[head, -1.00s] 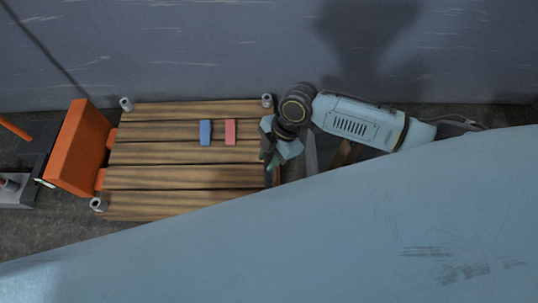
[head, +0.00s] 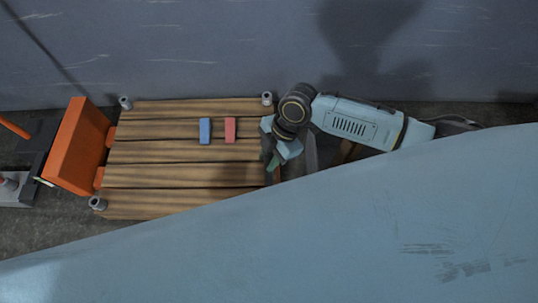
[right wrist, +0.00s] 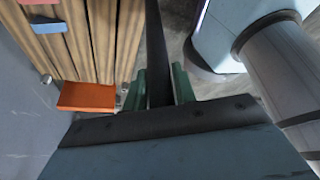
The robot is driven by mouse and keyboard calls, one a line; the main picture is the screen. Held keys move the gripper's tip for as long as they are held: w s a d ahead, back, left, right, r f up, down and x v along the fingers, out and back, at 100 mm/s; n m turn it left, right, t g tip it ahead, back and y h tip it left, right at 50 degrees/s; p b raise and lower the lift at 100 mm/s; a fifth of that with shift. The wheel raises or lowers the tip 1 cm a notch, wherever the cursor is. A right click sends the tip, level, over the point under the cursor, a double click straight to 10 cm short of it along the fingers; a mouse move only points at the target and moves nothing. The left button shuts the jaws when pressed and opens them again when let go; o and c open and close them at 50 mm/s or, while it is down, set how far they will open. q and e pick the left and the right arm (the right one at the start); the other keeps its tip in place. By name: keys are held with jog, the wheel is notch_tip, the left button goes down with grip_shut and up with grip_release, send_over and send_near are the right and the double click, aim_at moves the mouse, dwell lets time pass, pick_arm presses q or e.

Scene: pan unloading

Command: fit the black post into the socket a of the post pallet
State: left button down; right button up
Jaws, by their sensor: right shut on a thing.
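The post pallet (head: 150,175) is a wooden slatted deck with short grey sockets at its corners: far left (head: 126,103), far right (head: 267,99) and near left (head: 98,204). The near right corner is hidden. No letters are readable, so I cannot tell which is socket a. My right gripper (head: 272,164) is at the pallet's right edge. In the right wrist view its green fingers (right wrist: 158,88) are shut on the black post (right wrist: 158,50), which extends away from them, clear of any socket I can see. My left gripper is not in view.
A blue block (head: 205,131) and a red block (head: 230,131) stand on the pallet deck. An orange upright part (head: 80,148) stands at the pallet's left end. A grey wall (head: 200,55) runs behind. A large pale blue surface covers the lower right of the head view.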

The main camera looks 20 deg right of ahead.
jog(key=shift+f, duration=0.15)
jog(key=o, duration=1.1)
jog(key=p+v, duration=0.4)
jog(key=v, duration=0.9)
jog(key=shift+r+p, duration=0.2)
jog(key=shift+p, duration=0.15)
